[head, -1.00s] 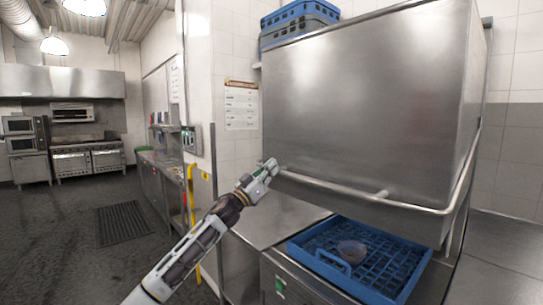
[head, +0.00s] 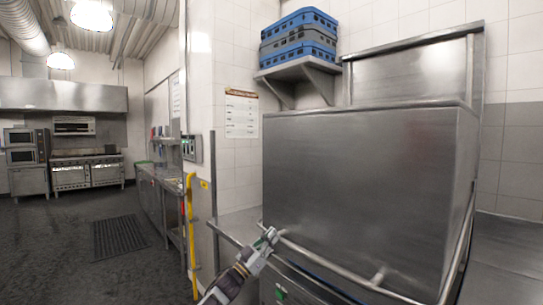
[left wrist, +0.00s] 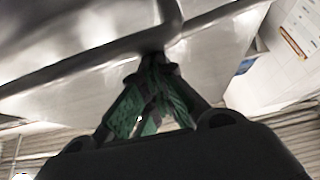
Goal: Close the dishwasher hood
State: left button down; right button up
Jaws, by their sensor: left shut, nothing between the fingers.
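The dishwasher hood (head: 365,190) is a large steel box in the middle right of the head view. It is low over the machine, with a narrow gap along its lower front edge. A tubular handle bar (head: 325,268) runs along that edge and up the right side. My left gripper (head: 270,235) is at the left end of the bar, its fingers shut with nothing between them. In the left wrist view, the shut green-padded fingers (left wrist: 153,62) meet or nearly meet the bar (left wrist: 85,60); exact contact is unclear. My right gripper is not in view.
A thin strip of the blue dish rack (head: 318,281) shows under the hood. Blue and grey crates (head: 298,38) sit on a wall shelf (head: 300,72) above. A steel counter (head: 238,224) lies left of the hood. A yellow pole (head: 191,235) stands further left, with open floor beyond.

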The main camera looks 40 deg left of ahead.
pick_arm(q)
notch_tip(320, 180, down, 9)
jog(key=b, duration=0.2)
jog(key=shift+y, duration=0.3)
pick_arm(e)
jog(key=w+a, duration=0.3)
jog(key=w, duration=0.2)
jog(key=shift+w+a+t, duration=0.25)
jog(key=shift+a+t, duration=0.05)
pick_arm(q)
jog(key=shift+w, duration=0.1)
jog(key=shift+r, duration=0.15)
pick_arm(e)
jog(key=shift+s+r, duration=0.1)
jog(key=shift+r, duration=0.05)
